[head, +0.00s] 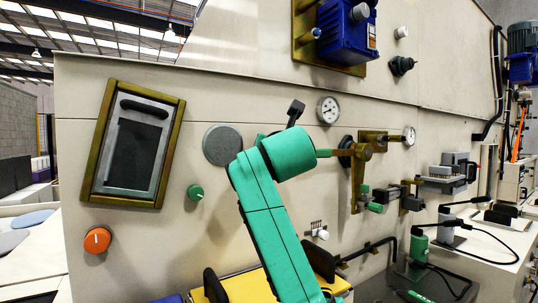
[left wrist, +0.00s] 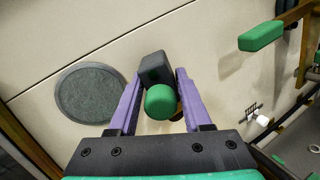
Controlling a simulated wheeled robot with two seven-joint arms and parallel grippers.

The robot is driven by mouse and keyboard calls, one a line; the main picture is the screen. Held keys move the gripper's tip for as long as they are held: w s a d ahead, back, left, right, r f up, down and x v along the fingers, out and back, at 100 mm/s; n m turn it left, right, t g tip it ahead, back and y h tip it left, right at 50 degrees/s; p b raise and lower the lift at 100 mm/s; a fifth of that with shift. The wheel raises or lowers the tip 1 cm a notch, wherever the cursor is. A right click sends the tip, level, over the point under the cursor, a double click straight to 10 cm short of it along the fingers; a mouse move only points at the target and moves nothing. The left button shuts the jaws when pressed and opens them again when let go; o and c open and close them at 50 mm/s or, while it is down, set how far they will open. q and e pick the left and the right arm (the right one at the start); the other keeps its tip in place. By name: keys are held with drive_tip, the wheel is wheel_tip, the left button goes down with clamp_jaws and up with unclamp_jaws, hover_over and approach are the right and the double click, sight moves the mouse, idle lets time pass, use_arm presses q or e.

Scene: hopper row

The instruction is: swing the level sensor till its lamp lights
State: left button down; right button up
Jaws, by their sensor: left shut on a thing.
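The level sensor appears to be the dark block (left wrist: 153,68) with a round green handle end (left wrist: 160,101), seen in the left wrist view. My left gripper (left wrist: 161,88) has its two purple fingers on either side of the green handle and is shut on it. In the head view the dark block (head: 296,108) sticks up on a short stem beside the gauge. The rest of the sensor and my left gripper are hidden there behind my teal arm. I cannot make out a lit lamp on it. My right gripper is in neither view.
A round grey disc (head: 222,145) is on the panel left of the sensor. A gauge (head: 328,110) and a brass lever with a green handle (head: 324,153) are close on the right. A brass-framed window (head: 132,145) and orange knob (head: 97,240) are further left.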

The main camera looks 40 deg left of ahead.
use_arm(q)
drive_tip(key=c, duration=0.5)
unclamp_jaws()
drive_tip(key=shift+c, duration=0.2)
drive_tip(key=shift+s+d+f+b, duration=0.1)
drive_tip(key=shift+s+d+b, duration=0.2)
drive_tip(key=shift+d, duration=0.1)
drive_tip(key=b+v, duration=0.4)
drive_tip(key=v, duration=0.9)
drive_tip(key=shift+d, duration=0.2)
drive_tip(key=shift+s, duration=0.15)
